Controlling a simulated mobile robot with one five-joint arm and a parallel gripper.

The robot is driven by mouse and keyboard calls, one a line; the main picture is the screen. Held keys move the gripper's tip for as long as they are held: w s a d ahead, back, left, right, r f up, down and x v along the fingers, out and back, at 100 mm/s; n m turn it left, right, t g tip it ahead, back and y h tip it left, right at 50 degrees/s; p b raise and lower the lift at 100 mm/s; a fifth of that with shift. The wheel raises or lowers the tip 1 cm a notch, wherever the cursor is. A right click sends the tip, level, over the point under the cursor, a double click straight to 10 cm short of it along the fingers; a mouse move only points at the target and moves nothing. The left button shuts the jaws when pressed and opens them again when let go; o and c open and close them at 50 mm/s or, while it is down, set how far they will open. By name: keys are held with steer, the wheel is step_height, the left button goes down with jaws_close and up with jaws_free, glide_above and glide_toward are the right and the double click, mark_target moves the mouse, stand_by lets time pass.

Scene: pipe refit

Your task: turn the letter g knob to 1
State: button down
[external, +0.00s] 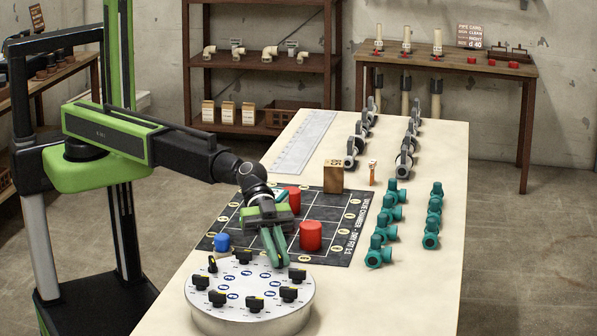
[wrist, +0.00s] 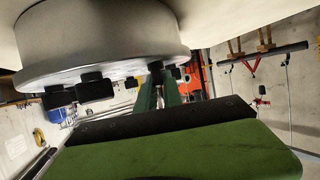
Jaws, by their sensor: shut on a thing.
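A round silver drum (external: 250,322) stands at the front of the table, with several black knobs with yellow marks around its top and blue labels inside the ring. Their letters and numbers are too small to read. My gripper (external: 274,262) reaches down to the far right part of the ring, its green fingers shut on a black knob that they mostly hide. In the wrist view, the fingers (wrist: 159,82) meet a dark knob (wrist: 155,66) at the edge of the drum (wrist: 100,45). I cannot tell this knob's letter or setting.
Other knobs stand close by, such as one at the right (external: 298,275) and one at the left (external: 245,256). A dark mat (external: 345,225) behind the drum carries red cylinders (external: 310,236) and a blue one (external: 222,242). Teal valves (external: 378,252) line the right side.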

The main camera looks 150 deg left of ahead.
steer(key=c, duration=1.5)
jaws_free()
steer(key=p+v, duration=0.6)
steer(key=v, duration=1.1)
steer(key=shift+s+r+p, duration=0.1)
steer(key=shift+s+p, duration=0.05)
steer(key=shift+p, duration=0.2)
